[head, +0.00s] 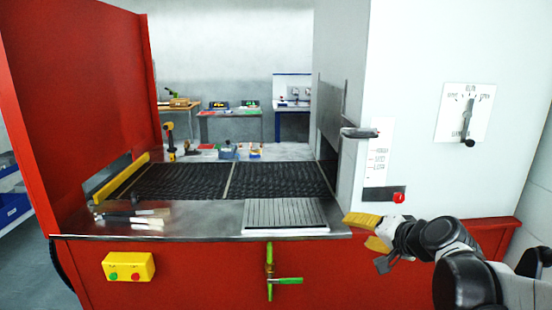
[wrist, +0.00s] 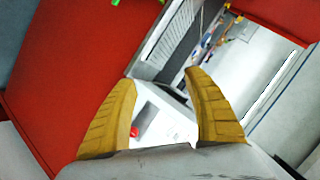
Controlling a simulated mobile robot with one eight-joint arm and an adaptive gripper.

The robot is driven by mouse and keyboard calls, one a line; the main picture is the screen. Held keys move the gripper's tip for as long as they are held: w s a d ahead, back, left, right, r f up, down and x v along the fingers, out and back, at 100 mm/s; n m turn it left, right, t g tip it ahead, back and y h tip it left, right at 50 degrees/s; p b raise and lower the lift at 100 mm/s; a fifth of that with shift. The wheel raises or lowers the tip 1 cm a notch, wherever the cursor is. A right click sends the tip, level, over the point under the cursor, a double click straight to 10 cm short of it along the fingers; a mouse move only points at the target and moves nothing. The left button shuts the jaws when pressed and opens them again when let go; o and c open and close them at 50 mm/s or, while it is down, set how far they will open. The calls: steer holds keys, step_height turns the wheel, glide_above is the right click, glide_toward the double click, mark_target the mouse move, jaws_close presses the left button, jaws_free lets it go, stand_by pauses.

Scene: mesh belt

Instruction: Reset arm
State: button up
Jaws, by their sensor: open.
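My gripper (head: 358,230) is at the right in the head view, in front of the red machine's front edge and right of the grey slatted plate (head: 285,216). Its two yellow fingers point left. In the wrist view my gripper (wrist: 161,80) is open, with the fingers well apart and nothing between them. The red panel (wrist: 60,70) and the white housing show beyond the fingers. My arm comes in from the lower right in the head view.
The black mesh belt (head: 180,180) lies behind the slatted plate. Tools (head: 135,215) lie at the front left. A yellow button box (head: 128,266) and a green-handled valve (head: 285,281) are on the red front. The white housing (head: 420,60) with a lever (head: 468,115) stands close at right.

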steer(key=s+a+f+n+g+h, duration=0.1)
steer(key=s+f+n+g+h, duration=0.1)
steer(key=s, duration=1)
steer(key=s+a+f+n+g+h, duration=0.1)
steer(key=s+f+n, duration=0.3)
steer(key=s, duration=0.8)
steer(key=shift+s+a+f+n+g+h, duration=0.15)
steer(key=shift+f+n+g+h, duration=0.25)
steer(key=shift+g, duration=0.4)
